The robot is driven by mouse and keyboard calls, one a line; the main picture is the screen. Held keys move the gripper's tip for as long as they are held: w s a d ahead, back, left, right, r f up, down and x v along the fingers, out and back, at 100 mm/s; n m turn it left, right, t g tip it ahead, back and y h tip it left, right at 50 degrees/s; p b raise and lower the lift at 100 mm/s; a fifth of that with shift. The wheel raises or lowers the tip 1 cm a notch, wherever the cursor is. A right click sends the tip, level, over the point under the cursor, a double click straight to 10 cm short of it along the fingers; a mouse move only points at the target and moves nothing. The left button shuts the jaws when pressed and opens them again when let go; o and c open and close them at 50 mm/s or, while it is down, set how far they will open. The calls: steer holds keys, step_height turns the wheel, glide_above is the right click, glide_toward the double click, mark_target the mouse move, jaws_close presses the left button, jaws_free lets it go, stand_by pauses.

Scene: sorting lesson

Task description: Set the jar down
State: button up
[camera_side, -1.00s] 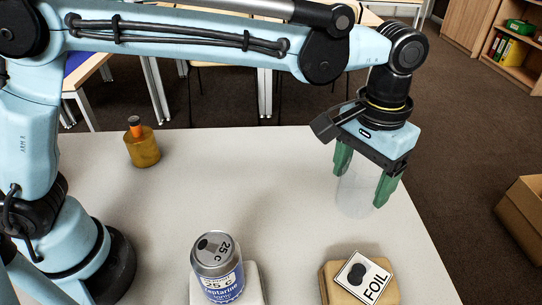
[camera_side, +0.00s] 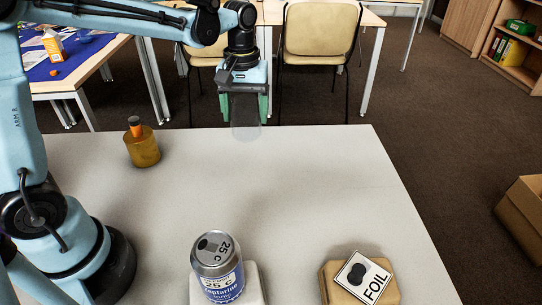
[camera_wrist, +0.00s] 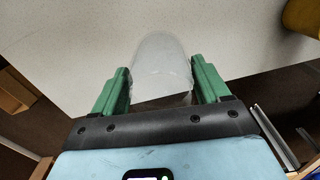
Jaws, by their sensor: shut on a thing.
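The jar (camera_side: 245,119) is a clear, faintly grey see-through vessel. My gripper (camera_side: 245,108) is shut on it with its two green fingers at either side. In the side view the jar hangs upright below the fingers at the far edge of the table (camera_side: 290,185). I cannot tell from this view how high its base is above the tabletop. In the wrist view the jar (camera_wrist: 162,62) shows between the green fingers, with the pale tabletop and dark floor behind it.
An amber bottle (camera_side: 142,148) with an orange top stands at the table's far left. A silver can (camera_side: 218,268) stands on a white block at the front. A FOIL card (camera_side: 363,277) leans on a wooden block (camera_side: 332,287). The middle of the table is clear.

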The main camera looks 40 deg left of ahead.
steer(key=shift+w+a+f, duration=0.45)
steer(key=shift+a+f, duration=0.75)
steer(key=shift+f, duration=0.25)
steer(key=shift+w+a+f, duration=0.45)
steer(key=shift+a+f, duration=0.7)
steer(key=shift+f, duration=0.25)
steer(key=shift+w+a+f, duration=0.45)
steer(key=shift+a+f, duration=0.75)
steer(key=shift+f, duration=0.25)
steer(key=shift+f, duration=0.15)
steer(key=o, duration=1.1)
steer(key=shift+o, duration=0.2)
